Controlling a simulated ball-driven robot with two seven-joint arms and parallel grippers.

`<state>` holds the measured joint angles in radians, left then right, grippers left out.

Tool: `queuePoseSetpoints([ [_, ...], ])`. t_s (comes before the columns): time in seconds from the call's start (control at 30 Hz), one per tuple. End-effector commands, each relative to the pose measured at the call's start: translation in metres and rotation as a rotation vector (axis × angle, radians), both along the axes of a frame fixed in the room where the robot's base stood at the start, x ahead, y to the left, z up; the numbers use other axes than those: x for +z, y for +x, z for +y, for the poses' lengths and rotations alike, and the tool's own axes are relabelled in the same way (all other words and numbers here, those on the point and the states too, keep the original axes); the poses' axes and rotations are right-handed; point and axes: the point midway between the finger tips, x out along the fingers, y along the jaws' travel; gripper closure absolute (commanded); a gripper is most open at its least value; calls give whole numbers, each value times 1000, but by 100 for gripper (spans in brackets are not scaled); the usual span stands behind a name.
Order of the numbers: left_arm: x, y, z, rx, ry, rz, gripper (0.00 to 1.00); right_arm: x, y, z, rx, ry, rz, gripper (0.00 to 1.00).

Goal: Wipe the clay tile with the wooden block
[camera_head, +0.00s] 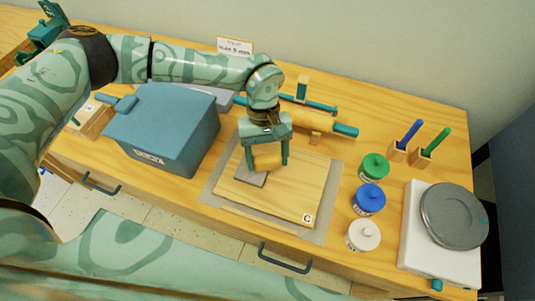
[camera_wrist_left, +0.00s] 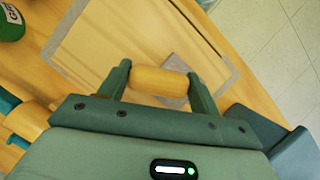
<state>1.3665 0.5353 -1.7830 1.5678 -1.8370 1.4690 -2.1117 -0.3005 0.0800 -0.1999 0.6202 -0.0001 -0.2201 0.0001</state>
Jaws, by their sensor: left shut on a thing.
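The wooden block (camera_head: 267,161) is a light, rounded wooden piece. My left gripper (camera_head: 267,163) is shut on it, and in the left wrist view the block (camera_wrist_left: 160,87) spans crosswise between the two fingers. The clay tile (camera_head: 251,179) is a flat grey slab on the left part of a wooden board. The block is at the tile's upper right side in the head view; I cannot tell whether they touch. In the left wrist view the tile (camera_wrist_left: 184,67) shows behind the block, partly hidden by it. My right gripper is not in view.
The wooden board (camera_head: 285,198) lies on a grey mat (camera_head: 213,190). A blue-grey box (camera_head: 160,130) stands left. Green (camera_head: 374,167), blue (camera_head: 368,199) and white (camera_head: 363,236) jars and a turntable (camera_head: 454,215) stand right. A rolling pin (camera_head: 305,121) lies behind.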

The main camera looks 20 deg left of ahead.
Motion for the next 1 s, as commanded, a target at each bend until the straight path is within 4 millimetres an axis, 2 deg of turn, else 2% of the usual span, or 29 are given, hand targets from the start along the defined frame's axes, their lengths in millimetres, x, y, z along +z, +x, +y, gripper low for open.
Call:
queuePoseSetpoints([
  [1.0, -16, 0, 0, 0, 0, 0, 55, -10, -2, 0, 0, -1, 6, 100],
])
